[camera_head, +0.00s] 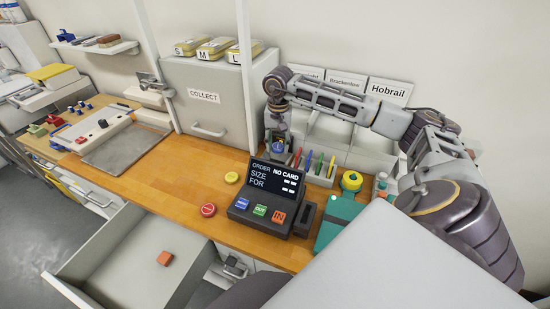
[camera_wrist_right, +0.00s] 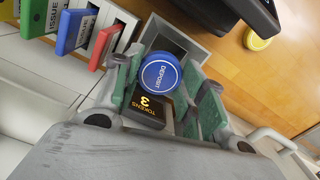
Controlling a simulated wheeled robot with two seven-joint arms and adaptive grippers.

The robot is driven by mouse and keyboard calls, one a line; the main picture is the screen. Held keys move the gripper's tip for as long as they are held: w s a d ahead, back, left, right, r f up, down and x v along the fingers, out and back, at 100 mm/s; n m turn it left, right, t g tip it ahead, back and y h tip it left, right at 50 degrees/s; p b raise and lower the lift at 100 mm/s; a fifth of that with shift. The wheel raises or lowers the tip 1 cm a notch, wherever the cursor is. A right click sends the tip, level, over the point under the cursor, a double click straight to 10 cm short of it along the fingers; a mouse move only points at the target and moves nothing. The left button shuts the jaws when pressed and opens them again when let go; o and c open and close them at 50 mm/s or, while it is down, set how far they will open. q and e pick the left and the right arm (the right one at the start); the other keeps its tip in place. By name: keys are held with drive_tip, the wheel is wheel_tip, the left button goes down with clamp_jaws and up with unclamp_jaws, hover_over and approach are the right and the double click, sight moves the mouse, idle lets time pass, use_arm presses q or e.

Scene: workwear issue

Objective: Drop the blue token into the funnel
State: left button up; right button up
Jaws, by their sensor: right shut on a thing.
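My right gripper (camera_head: 280,146) reaches down at the back of the wooden counter, in front of the grey cabinet's right side. In the right wrist view its green-padded fingers (camera_wrist_right: 165,90) are shut on the blue token (camera_wrist_right: 160,74), which is round and marked DEPOSIT. The grey square funnel (camera_wrist_right: 203,50) shows beyond the token, its dark opening partly covered by it. A dark TOKENS 3 display (camera_wrist_right: 150,108) sits beside the token in this view. A grey and dark part low in the head view may be my left gripper (camera_head: 232,268); its fingers are unclear.
A yellow token (camera_head: 232,177) and a red token (camera_head: 208,209) lie on the counter. The order terminal (camera_head: 268,195) stands nearby. Coloured issue cards (camera_head: 318,165) stand right of my right gripper. An open drawer (camera_head: 115,240) holds an orange block (camera_head: 164,258).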

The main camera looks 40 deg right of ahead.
sight(278, 146)
use_arm(q)
drive_tip(key=shift+a, duration=0.1)
use_arm(e)
drive_tip(key=shift+d+f, duration=0.1)
drive_tip(key=shift+f, duration=0.1)
use_arm(q)
drive_tip(key=shift+s, duration=0.1)
use_arm(e)
drive_tip(key=shift+f+b, duration=0.7)
drive_tip(key=shift+f, duration=0.65)
drive_tip(key=shift+f+b, duration=0.4)
drive_tip(key=shift+f, duration=0.3)
use_arm(q)
drive_tip(key=a+f, duration=0.1)
drive_tip(key=w+a+f, duration=0.1)
drive_tip(key=a+f, duration=0.1)
drive_tip(key=shift+w+b, duration=0.2)
drive_tip(key=shift+b, duration=0.2)
use_arm(e)
drive_tip(key=shift+f, duration=0.9)
use_arm(q)
drive_tip(key=shift+d, duration=0.25)
use_arm(e)
drive_tip(key=o, duration=1)
drive_tip(key=shift+c, duration=0.2)
